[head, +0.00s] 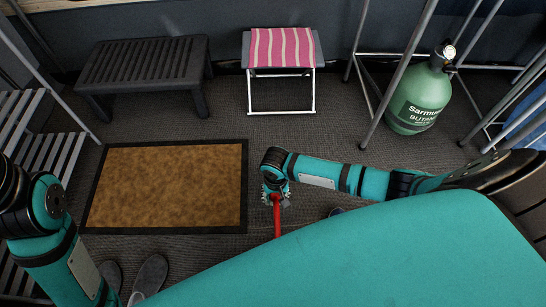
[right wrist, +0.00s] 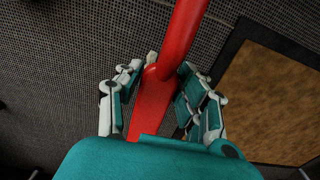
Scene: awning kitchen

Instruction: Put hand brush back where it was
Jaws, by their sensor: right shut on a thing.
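The red hand brush (head: 277,217) is held by my right gripper (head: 275,190), low over the grey floor just right of the doormat in the head view. In the right wrist view the red brush (right wrist: 184,38) runs up from between the two fingers of the right gripper (right wrist: 163,95), which are shut on it. Its bristles cannot be made out. My left arm comes in at the left of the head view, but its gripper does not show.
A brown doormat (head: 165,187) lies left of the brush. A dark slatted bench (head: 145,65), a pink striped stool (head: 282,48) and a green butane bottle (head: 418,100) stand behind. Grey shoes (head: 150,274) lie in front of the mat. Carpet between mat and stool is clear.

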